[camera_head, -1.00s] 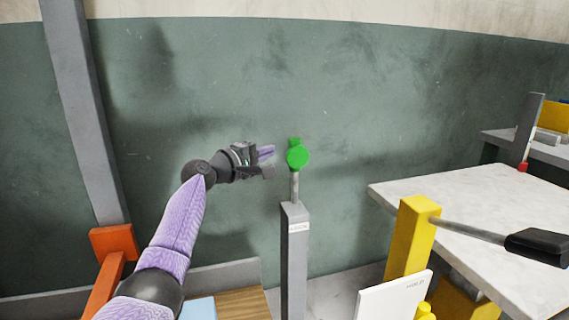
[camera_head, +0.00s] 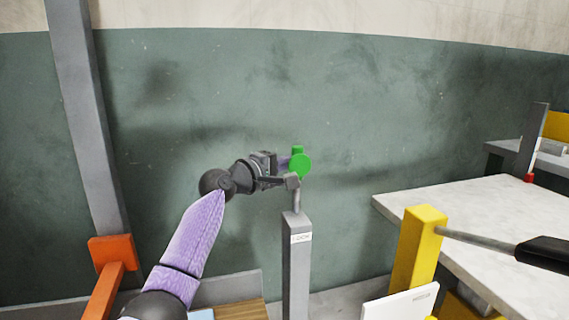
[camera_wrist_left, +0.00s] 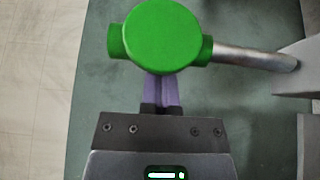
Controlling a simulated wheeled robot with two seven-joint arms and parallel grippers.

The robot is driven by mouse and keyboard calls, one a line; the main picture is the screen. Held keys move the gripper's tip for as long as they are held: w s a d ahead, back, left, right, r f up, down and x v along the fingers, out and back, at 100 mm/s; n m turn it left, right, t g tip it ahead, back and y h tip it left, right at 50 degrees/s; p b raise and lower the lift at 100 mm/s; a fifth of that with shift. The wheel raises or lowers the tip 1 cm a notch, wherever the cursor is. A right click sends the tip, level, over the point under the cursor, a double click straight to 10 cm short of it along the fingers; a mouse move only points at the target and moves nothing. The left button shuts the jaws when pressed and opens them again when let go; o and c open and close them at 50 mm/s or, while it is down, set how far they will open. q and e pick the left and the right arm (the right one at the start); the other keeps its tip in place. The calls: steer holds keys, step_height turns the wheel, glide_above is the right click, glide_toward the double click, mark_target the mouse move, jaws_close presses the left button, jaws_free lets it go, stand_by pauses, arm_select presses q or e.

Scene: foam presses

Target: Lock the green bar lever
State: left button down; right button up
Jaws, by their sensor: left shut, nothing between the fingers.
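The green bar lever (camera_head: 301,166) has a round green head on a thin metal rod (camera_head: 297,197). The rod stands nearly upright on top of a grey post (camera_head: 296,262) with a small white label. My left gripper (camera_head: 285,163) is shut and empty, with its purple fingertips at the left side of the green head. In the left wrist view the green head (camera_wrist_left: 161,36) covers the tips of my shut left gripper (camera_wrist_left: 162,88), so I cannot tell whether they touch it. The rod (camera_wrist_left: 255,57) runs from the head to the right there. My right gripper is not in view.
A yellow post (camera_head: 416,245) with a grey rod and black handle (camera_head: 543,252) stands to the right, by a pale table (camera_head: 470,215). An orange bracket (camera_head: 112,250) on a grey column is at left. The green wall is behind.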

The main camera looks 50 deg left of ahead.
arm_select(q)
steer(key=shift+d, duration=0.1)
steer(key=shift+s+d+m, duration=0.15)
steer(key=shift+d+m, duration=0.1)
steer(key=shift+m, duration=0.05)
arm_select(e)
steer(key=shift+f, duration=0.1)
arm_select(q)
steer(key=shift+s+d+t, duration=0.1)
steer(key=shift+d+t, duration=0.05)
steer(key=shift+t, duration=0.15)
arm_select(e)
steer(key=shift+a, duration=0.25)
arm_select(q)
steer(key=s+d+f+m+t+h+b, duration=0.1)
steer(key=s+d+f+m+t+b, duration=0.2)
steer(key=d, duration=0.6)
steer(key=shift+s+d+f+m+h+b, duration=0.35)
steer(key=shift+s+f+m+b, duration=0.55)
steer(key=shift+f+m, duration=0.9)
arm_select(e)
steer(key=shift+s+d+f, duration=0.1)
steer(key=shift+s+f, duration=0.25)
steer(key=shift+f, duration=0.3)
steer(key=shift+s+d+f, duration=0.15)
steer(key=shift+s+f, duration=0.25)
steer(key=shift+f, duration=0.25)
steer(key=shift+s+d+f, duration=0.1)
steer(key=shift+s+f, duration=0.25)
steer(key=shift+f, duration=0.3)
